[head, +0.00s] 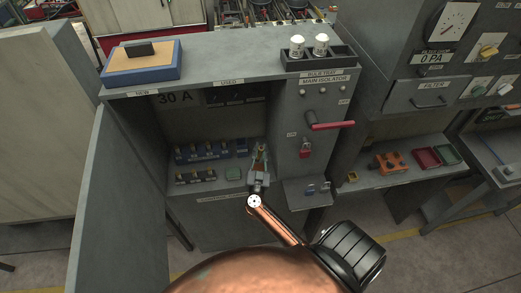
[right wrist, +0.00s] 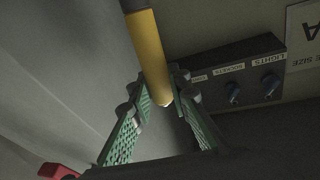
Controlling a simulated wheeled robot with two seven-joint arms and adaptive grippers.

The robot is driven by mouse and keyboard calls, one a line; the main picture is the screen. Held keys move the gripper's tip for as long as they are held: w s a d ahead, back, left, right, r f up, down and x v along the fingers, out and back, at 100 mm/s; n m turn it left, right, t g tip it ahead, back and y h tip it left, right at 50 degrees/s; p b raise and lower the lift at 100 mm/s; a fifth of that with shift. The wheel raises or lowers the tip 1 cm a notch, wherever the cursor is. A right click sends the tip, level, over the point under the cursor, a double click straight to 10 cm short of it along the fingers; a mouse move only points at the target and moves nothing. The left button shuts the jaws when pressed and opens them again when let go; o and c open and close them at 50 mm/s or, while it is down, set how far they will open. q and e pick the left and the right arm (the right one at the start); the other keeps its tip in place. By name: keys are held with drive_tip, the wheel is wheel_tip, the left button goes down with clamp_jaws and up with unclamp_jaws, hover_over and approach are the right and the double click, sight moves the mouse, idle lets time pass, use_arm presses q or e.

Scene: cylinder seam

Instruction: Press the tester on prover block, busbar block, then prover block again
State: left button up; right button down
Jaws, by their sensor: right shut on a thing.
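My right gripper (head: 259,165) is inside the open grey cabinet, over its lower shelf. It is shut on the tester, a yellow stick with a dark end; the tester shows clearly between the green finger pads in the right wrist view (right wrist: 148,50). The right gripper also shows there (right wrist: 160,88). A small green block (head: 233,173) sits on the shelf just left of the gripper. I cannot tell whether it is the prover block. I cannot pick out the busbar block for sure. Whether the tester touches anything is unclear. My left gripper is not in view.
Two rows of dark fuse carriers (head: 211,149) stand on the shelf to the left. A red isolator handle (head: 331,125) and red padlock (head: 305,149) are on the right panel. The cabinet door (head: 103,200) stands open at left.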

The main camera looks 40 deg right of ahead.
idle(0.5)
drive_tip(key=w+a+n+b, duration=0.3)
drive_tip(key=w+a+b, duration=0.4)
drive_tip(key=a, duration=0.6)
drive_tip(key=shift+t+h, duration=0.3)
drive_tip(key=f+b, duration=0.5)
drive_tip(key=b, duration=0.1)
drive_tip(key=shift+w+d+f, duration=0.25)
drive_tip(key=shift+w+f, duration=0.05)
drive_tip(key=shift+f, duration=0.1)
drive_tip(key=shift+f+b, duration=0.35)
drive_tip(key=shift+f, duration=0.25)
idle(0.6)
wheel_tip(320, 180, up, 7)
drive_tip(key=p, duration=0.9)
idle(0.4)
